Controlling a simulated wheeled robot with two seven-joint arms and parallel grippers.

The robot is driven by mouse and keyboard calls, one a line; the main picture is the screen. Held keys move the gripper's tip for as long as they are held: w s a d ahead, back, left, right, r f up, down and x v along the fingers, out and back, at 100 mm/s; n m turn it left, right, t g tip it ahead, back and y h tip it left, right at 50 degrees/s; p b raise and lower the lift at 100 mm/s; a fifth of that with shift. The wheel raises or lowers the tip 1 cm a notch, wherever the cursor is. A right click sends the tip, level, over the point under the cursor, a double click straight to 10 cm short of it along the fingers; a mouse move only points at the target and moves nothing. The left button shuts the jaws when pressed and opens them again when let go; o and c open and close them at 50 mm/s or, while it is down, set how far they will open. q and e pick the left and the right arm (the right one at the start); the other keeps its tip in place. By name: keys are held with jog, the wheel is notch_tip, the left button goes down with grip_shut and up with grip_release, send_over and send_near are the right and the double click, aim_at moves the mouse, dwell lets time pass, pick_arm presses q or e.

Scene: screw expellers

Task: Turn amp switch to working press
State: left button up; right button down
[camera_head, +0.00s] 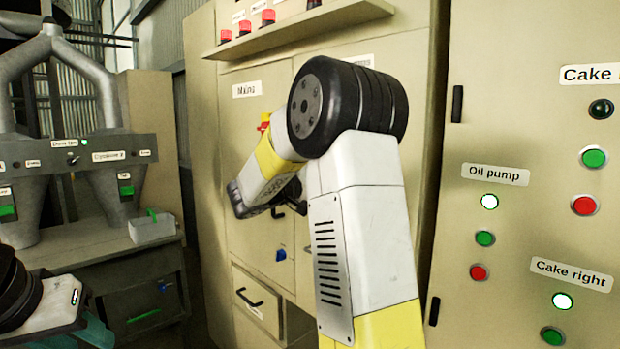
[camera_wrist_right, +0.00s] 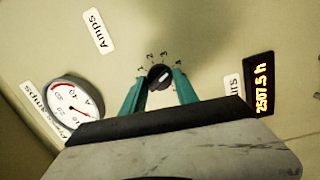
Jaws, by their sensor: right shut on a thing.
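The amp switch (camera_wrist_right: 159,77) is a small black rotary knob with a pale pointer line, on a beige panel in the right wrist view. The pointer is tilted up to the right in that view. In the head view my right arm hides the switch and the gripper. Part of my left gripper (camera_head: 94,332) shows as teal at the bottom left; its fingertips are not clear.
A round ammeter (camera_wrist_right: 72,98) and an hour display (camera_wrist_right: 261,88) reading 2507.5 h flank the knob. A beige cabinet (camera_head: 245,130) stands behind my right arm. A panel (camera_head: 520,240) with buttons and lit lamps is at right. Grey machinery (camera_head: 100,160) stands at left.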

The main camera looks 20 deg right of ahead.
jog(key=shift+s+r+m+y, duration=0.1)
jog(key=shift+m+y, duration=0.45)
jog(key=shift+m, duration=3.5)
jog(key=shift+m+y, duration=0.55)
jog(key=shift+m, duration=3.8)
jog(key=c, duration=1)
grip_release()
jog(key=shift+r, duration=0.1)
jog(key=shift+o, duration=0.2)
jog(key=shift+a, duration=0.1)
